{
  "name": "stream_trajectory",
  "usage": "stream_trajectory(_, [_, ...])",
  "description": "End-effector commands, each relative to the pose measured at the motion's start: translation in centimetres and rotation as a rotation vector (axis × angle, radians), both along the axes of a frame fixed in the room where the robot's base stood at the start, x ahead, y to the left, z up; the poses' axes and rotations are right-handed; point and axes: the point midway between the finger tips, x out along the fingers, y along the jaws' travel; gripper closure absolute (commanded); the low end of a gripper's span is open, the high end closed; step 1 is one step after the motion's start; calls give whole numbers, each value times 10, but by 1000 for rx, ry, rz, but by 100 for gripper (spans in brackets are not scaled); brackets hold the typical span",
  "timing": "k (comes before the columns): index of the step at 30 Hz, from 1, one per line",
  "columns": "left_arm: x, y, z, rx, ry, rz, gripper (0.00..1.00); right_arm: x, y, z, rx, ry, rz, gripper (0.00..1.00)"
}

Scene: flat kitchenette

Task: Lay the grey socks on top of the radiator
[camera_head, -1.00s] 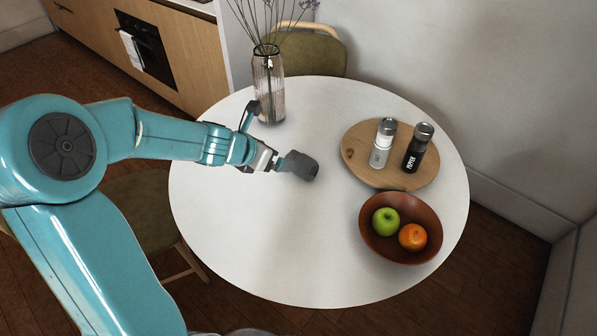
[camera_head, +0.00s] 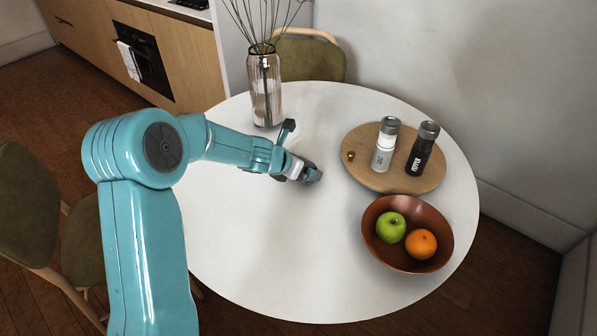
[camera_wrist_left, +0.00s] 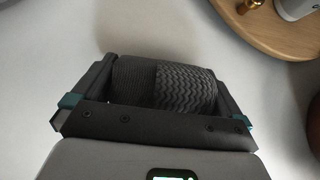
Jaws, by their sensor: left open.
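The grey socks (camera_wrist_left: 165,85), a rolled bundle with a ribbed part and a wavy-patterned part, lie on the white round table. In the left wrist view they sit between the two fingers of my left gripper (camera_wrist_left: 163,92), which is open around them. In the head view my left gripper (camera_head: 309,174) is low over the middle of the table, and it hides most of the socks. The radiator is not in view. My right gripper is not in view.
A round wooden board (camera_head: 366,176) with salt (camera_head: 384,146) and pepper (camera_head: 421,150) shakers lies right of the gripper. A brown bowl (camera_head: 440,222) holds a green apple and an orange. A glass vase (camera_head: 266,90) stands behind. The table's front left (camera_head: 240,250) is clear.

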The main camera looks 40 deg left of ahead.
Motion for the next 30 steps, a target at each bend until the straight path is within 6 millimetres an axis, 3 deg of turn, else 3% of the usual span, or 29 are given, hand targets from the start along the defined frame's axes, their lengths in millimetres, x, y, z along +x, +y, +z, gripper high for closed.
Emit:
stream_trajectory(7, [2, 0, 0, 0, -1, 0, 3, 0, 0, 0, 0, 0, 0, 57])
stream_trajectory(10, [1, 0, 0, 0, 0, 0, 35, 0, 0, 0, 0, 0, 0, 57])
stream_trajectory(12, [1, 0, 0, 0, 0, 0, 40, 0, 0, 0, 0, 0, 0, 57])
stream_trajectory(23, [1, 0, 8, 1, 0, -1, 40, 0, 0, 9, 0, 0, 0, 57])
stream_trajectory(30, [2, 0, 48, 1, -1, 0, 40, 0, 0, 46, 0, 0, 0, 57])
